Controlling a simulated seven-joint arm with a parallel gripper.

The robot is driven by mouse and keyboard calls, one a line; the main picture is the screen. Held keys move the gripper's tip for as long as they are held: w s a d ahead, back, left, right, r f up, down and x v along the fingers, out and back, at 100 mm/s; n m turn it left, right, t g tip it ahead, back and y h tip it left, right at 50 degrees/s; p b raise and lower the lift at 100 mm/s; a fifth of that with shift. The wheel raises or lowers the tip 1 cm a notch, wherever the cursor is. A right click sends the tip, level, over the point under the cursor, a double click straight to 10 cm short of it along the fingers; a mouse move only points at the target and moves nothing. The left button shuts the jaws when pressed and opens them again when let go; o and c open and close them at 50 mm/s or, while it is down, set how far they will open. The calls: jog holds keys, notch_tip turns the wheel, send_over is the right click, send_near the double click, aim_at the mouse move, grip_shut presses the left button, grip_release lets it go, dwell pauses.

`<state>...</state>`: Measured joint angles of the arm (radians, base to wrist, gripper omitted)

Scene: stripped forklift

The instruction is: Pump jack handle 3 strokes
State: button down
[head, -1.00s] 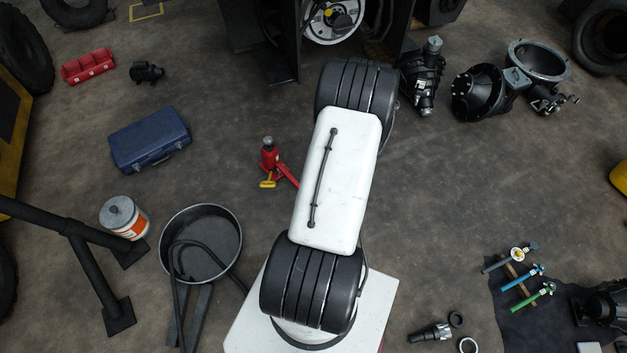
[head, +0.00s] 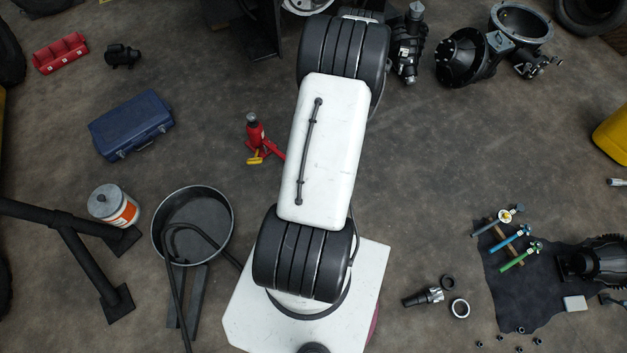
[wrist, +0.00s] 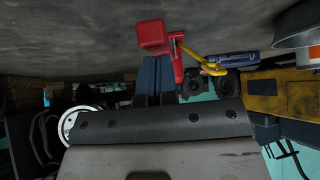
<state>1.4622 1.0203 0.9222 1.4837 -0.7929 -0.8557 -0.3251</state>
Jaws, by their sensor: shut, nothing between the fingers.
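The red bottle jack (head: 255,133) stands upright on the floor, left of my arm in the head view. A red part runs from its base toward my arm, which hides the far end. A yellow piece (head: 254,161) lies at its base. In the wrist view, which looks upside down, a red block and post of the jack (wrist: 152,36) show at the top centre, with the yellow piece (wrist: 208,67) to the right. My gripper (wrist: 155,58) has its dark blue fingers together and empty, at or just below the red block; I cannot tell whether they touch. My arm hides it in the head view.
A blue case (head: 132,125) and a round black pan (head: 193,226) lie left of my arm. A white and orange bucket (head: 113,206) stands near a black stand. Bare floor surrounds the jack.

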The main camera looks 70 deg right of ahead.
jog(key=v, duration=0.6)
jog(key=shift+r, duration=0.35)
jog(key=shift+s, duration=0.1)
jog(key=shift+r, duration=0.15)
dwell(0.6)
jog(key=w+d+r+g+y, duration=0.1)
jog(key=w+d+r+g, duration=0.2)
jog(key=w+r, duration=0.4)
jog(key=w+d+r+g+y, duration=0.2)
jog(key=w+r, duration=0.6)
jog(key=r, duration=0.6)
jog(key=shift+d+g, duration=0.8)
jog(key=shift+d, duration=0.3)
jog(key=shift+f, duration=0.2)
